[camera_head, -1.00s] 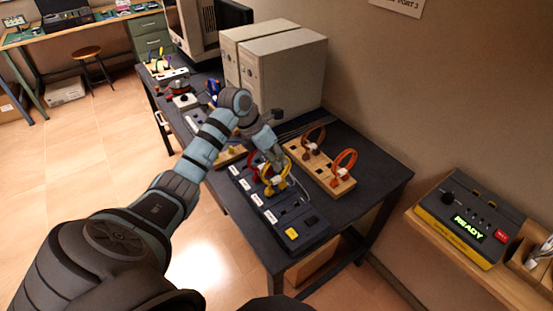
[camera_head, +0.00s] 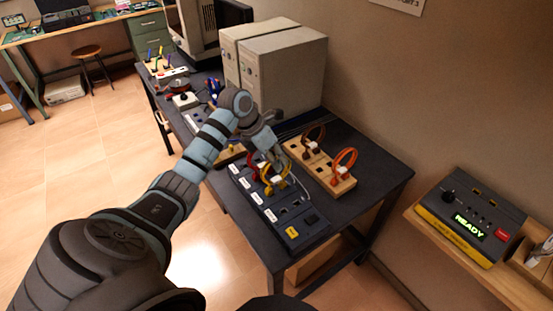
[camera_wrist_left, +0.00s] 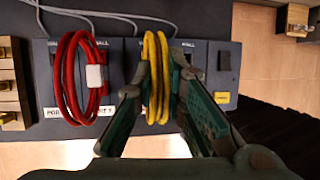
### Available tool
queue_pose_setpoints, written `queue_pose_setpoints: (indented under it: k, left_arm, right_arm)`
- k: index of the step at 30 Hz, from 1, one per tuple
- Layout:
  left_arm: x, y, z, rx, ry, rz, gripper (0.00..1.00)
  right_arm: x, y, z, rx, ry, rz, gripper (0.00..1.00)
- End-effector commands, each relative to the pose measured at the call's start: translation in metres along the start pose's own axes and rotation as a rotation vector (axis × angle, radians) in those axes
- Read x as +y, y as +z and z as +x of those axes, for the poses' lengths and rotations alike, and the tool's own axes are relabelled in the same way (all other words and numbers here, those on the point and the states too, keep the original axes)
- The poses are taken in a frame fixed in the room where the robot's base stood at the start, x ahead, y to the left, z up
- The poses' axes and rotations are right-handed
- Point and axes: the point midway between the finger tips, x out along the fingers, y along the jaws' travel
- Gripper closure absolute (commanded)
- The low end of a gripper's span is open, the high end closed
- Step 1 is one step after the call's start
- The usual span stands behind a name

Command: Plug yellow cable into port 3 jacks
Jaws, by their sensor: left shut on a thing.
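The yellow cable (camera_head: 284,184) is a coiled loop at the dark blue port panel (camera_head: 268,214). In the left wrist view its strands (camera_wrist_left: 152,48) stand upright between the fingers of my left gripper (camera_wrist_left: 160,78), in front of a panel section with a "WALL" label above. My left gripper also shows in the head view (camera_head: 274,158), over the panel and shut on the yellow cable. The fingers hide the lower part of this section, so I cannot read its port label or tell whether the plug ends are seated. My right gripper is out of view.
A red cable loop (camera_wrist_left: 68,80) with a white tag stands on the panel section left of the yellow one. A wooden block (camera_head: 318,172) with brown and orange cable loops lies behind the panel. Beige computer cases (camera_head: 285,75) stand at the back. A "READY" box (camera_head: 470,220) sits at right.

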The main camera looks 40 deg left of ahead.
Motion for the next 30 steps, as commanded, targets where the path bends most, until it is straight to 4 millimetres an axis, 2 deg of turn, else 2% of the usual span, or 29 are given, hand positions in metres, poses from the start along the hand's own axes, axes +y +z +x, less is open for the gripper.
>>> queue_pose_setpoints:
  k: [5, 6, 10, 17, 21, 22, 30]
  left_arm:
    - [-0.0001, 0.0001, -0.0002, 0.0, 0.0, 0.0, 1.0]
    - [-0.0001, 0.0001, -0.0002, 0.0, 0.0, 0.0, 0.85]
    - [-0.0001, 0.0001, -0.0002, 0.0, 0.0, 0.0, 0.65]
    - [0.0, 0.0, -0.0001, 0.0, 0.0, 0.0, 0.63]
    - [0.0, 0.0, -0.0001, 0.0, 0.0, 0.0, 0.41]
    - [0.0, 0.0, -0.0001, 0.0, 0.0, 0.0, 0.38]
    - [0.0, 0.0, -0.0001, 0.0, 0.0, 0.0, 0.38]
  right_arm:
    - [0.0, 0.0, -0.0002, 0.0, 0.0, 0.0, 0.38]
    - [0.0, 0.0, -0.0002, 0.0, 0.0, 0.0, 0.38]
    - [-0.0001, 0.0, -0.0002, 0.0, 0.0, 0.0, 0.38]
    - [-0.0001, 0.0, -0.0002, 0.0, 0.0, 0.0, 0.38]
    - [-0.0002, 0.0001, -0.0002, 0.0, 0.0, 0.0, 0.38]
    - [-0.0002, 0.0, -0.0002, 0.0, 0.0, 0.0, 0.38]
    - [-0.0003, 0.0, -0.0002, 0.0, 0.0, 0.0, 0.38]
